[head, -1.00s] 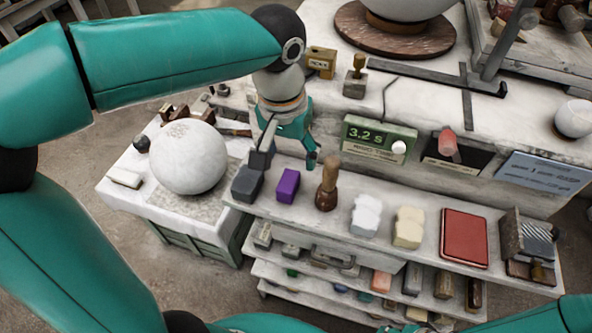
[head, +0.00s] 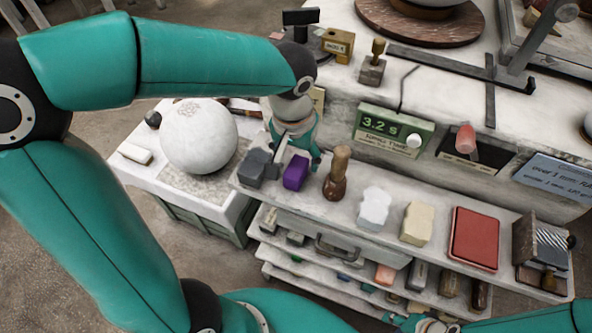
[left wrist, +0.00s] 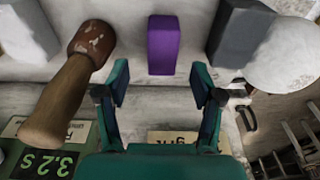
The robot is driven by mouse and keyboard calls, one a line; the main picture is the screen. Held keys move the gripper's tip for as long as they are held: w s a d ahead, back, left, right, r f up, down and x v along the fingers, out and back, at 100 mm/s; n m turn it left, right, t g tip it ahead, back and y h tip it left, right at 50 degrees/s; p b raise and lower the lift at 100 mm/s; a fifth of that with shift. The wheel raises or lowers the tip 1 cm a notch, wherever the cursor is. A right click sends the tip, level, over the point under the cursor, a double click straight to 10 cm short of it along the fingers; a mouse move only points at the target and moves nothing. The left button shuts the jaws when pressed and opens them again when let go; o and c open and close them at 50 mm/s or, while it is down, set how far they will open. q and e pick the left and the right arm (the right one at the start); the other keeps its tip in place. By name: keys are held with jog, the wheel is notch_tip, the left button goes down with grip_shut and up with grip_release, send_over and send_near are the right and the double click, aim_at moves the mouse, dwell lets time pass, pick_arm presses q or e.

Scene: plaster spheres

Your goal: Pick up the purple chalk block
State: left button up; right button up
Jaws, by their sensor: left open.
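The purple chalk block (head: 296,173) stands on the upper shelf, between a dark grey block (head: 258,170) and a wooden-handled brush or tool (head: 338,174). My left gripper (head: 296,155) is open and empty, just behind the block in the head view. In the left wrist view, the purple block (left wrist: 162,45) lies ahead of the open fingers (left wrist: 160,82), roughly centred between them and apart from both.
A large plaster sphere (head: 199,137) sits on a side stand at left. White (head: 373,208) and cream (head: 416,223) blocks and a red box (head: 474,238) stand farther right. A green timer (head: 395,130) is on the wall behind. The tool and grey block flank the purple block closely.

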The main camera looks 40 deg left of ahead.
aim_at(296, 167)
pick_arm(q)
jog(key=f, duration=0.5)
jog(key=shift+w+a+p, duration=0.15)
jog(key=shift+a+p, duration=0.05)
jog(key=shift+p, duration=0.1)
grip_shut()
